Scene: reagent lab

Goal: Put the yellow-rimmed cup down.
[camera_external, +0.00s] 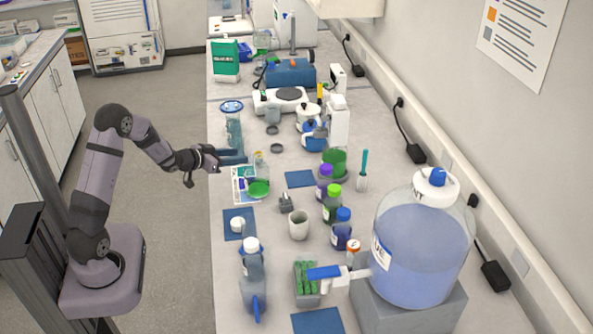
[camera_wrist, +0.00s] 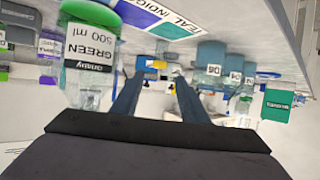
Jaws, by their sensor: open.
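I cannot make out the yellow-rimmed cup with certainty. My gripper (camera_external: 213,160) is over the left edge of the bench in the external view, with its fingers pointing right. In the wrist view its two fingers (camera_wrist: 158,84) are apart, with no object clearly held between them. Small yellow and white things (camera_wrist: 158,64) show beyond the fingertips, too small to identify. A clear vessel with green contents (camera_external: 258,188) stands on the bench to the right of the gripper.
A pale beaker (camera_external: 299,225), several capped bottles (camera_external: 332,205) and a large blue-filled carboy (camera_external: 420,250) stand nearer on the bench. A hotplate (camera_external: 281,100) is farther back. A blue mat (camera_external: 300,179) near the middle looks bare.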

